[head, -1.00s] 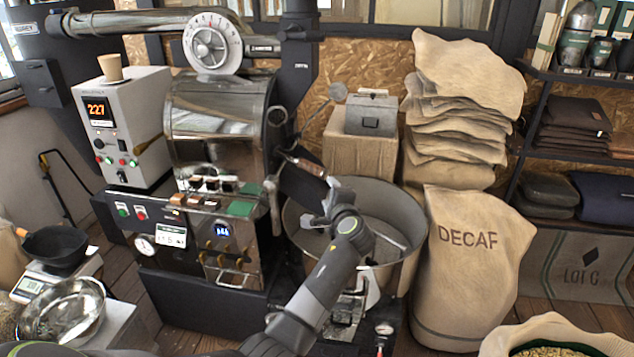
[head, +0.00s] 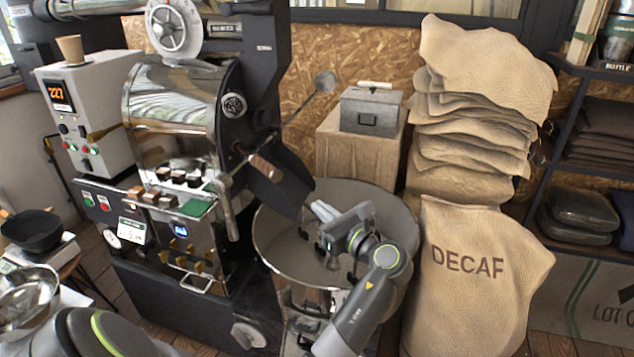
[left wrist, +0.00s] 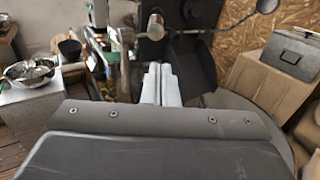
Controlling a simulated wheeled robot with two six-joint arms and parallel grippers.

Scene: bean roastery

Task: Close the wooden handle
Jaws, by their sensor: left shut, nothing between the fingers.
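The wooden handle (head: 265,168) is a short brown grip on a metal lever at the front of the coffee roaster (head: 180,105), above the dark chute. It slants down to the right. My left gripper (head: 322,210) is shut and empty, over the round cooling bin, below and right of the handle and apart from it. In the left wrist view, the shut pale fingers (left wrist: 161,82) point toward the roaster front and the dark chute (left wrist: 190,65). My right gripper is not in view.
The cooling bin (head: 283,262) stands under the chute (head: 284,193). A DECAF sack (head: 470,295) and stacked sacks (head: 475,110) stand on the right. A grey metal box (head: 371,111) rests on a carton (head: 345,150) behind. A pan and bowl (head: 28,298) are at left.

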